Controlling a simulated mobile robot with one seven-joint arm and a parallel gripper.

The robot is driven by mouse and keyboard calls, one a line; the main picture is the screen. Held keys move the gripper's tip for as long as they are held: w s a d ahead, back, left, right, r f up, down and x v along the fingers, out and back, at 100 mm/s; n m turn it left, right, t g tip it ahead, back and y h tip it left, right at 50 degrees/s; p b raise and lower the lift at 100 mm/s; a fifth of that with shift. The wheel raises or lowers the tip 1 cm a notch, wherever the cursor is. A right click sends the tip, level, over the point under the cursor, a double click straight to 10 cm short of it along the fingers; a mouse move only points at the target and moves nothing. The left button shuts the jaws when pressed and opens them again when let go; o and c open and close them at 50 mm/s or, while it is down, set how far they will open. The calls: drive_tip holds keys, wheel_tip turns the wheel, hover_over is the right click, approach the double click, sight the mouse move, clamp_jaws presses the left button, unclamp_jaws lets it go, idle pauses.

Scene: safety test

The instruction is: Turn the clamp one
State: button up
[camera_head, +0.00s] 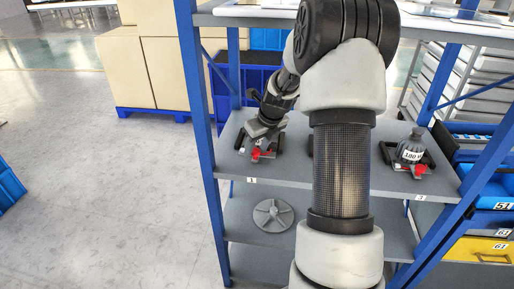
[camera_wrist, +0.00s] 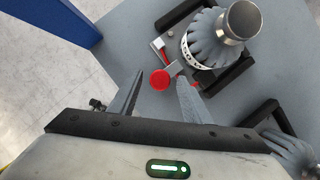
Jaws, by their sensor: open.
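Clamp one, a grey device with red parts (camera_head: 256,154), sits on the blue-framed shelf above label 1, left of my arm. My gripper (camera_head: 268,129) is over it and partly hides it. In the wrist view the clamp shows as a ribbed grey body with a metal cap (camera_wrist: 240,22), on a base with dark bars. A round red knob (camera_wrist: 160,80) at its near side appears between the fingertips of my gripper (camera_wrist: 159,76). The gripper is open, with a gap on each side of the knob. I cannot tell whether the fingertips are level with it.
Another grey clamp with red parts (camera_head: 410,153) stands at the right of the same shelf. My arm hides the shelf's middle. A blue post (camera_head: 197,120) stands close on the left. A grey disc (camera_head: 272,215) lies on the lower shelf. The floor at left is mostly clear.

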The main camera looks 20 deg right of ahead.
drive_tip(key=c, duration=1)
drive_tip(key=shift+d+n, duration=0.1)
drive_tip(key=shift+n, duration=0.2)
drive_tip(key=n+y+p, duration=0.1)
drive_tip(key=n, duration=0.1)
drive_tip(key=n+y+p, duration=0.1)
drive_tip(key=n, duration=0.1)
drive_tip(key=shift+w+d+r+g, duration=0.1)
drive_tip(key=shift+d+r+g, duration=0.05)
drive_tip(key=shift+g, duration=0.25)
drive_tip(key=n+p, duration=0.1)
drive_tip(key=n, duration=0.1)
drive_tip(key=n+g+y+p, duration=0.1)
drive_tip(key=n, duration=0.2)
drive_tip(key=shift+w+d+g+p, duration=0.1)
drive_tip(key=shift+g+p, duration=0.2)
drive_tip(key=shift+p, duration=0.1)
drive_tip(key=n+p, duration=0.1)
drive_tip(key=n, duration=0.1)
drive_tip(key=n+g, duration=0.1)
drive_tip(key=n, duration=0.1)
drive_tip(key=shift+w+d+g+y+p, duration=0.1)
drive_tip(key=shift+w+g+y+p, duration=0.1)
drive_tip(key=shift+g+y+p, duration=0.15)
drive_tip(key=shift+w+n+g+p, duration=0.15)
drive_tip(key=shift+n+g+p, duration=0.4)
drive_tip(key=shift+n, duration=1.55)
